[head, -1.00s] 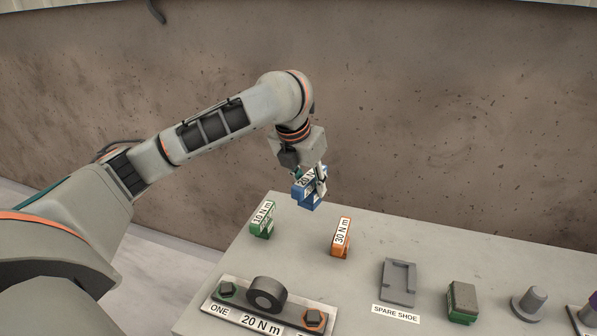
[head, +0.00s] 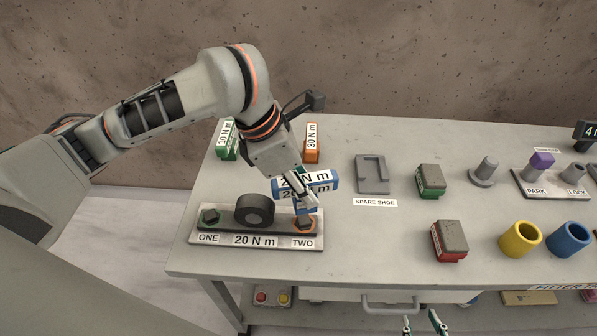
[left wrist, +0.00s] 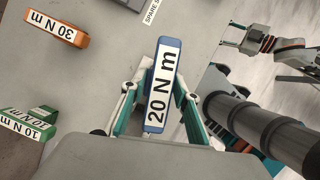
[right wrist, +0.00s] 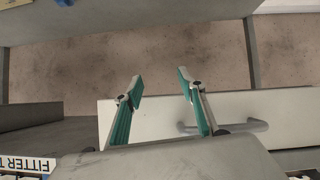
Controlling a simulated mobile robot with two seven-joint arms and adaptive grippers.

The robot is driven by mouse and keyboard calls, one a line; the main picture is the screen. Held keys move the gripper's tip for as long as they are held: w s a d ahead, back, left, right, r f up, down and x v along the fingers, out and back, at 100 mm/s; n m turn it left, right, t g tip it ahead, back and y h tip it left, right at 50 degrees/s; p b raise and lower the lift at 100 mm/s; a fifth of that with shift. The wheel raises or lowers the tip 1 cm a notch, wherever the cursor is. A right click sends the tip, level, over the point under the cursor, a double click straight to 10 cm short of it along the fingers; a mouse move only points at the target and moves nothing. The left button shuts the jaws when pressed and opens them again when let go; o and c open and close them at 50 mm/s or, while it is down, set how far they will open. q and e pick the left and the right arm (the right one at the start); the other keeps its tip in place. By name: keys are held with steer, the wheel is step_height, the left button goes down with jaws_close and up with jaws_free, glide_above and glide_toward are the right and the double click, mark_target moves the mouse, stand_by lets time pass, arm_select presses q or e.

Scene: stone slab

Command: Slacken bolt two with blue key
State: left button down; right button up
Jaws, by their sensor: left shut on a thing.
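The blue key (head: 325,181), labelled 20 N m, is held by my left gripper (head: 305,202), which is shut on it. The key's label also shows in the left wrist view (left wrist: 162,85). The key is over bolt two (head: 305,223), an orange-ringed hex bolt at the right end of the plate (head: 258,243) marked ONE, 20 N m, TWO. The key and fingers partly cover the bolt, and I cannot tell whether they touch. My right gripper (right wrist: 160,78) is open and empty, below the bench front.
A dark round boss (head: 254,209) stands between the bolts. The green key (head: 228,139) and orange key (head: 312,142) stand behind. A spare shoe (head: 372,174), green block (head: 431,182) and red block (head: 450,240) are to the right, with yellow (head: 520,239) and blue (head: 569,239) cups.

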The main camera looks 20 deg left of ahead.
mark_target(304, 221)
steer(key=shift+d, duration=0.15)
arm_select(q)
steer(key=shift+r, duration=0.1)
steer(key=shift+p, duration=0.4)
steer(key=shift+f, duration=0.55)
steer(key=shift+f+b, duration=0.3)
steer(key=shift+b, duration=0.1)
steer(key=shift+f+b, duration=0.4)
steer(key=shift+f, duration=1.35)
arm_select(e)
steer(key=shift+f, duration=0.7)
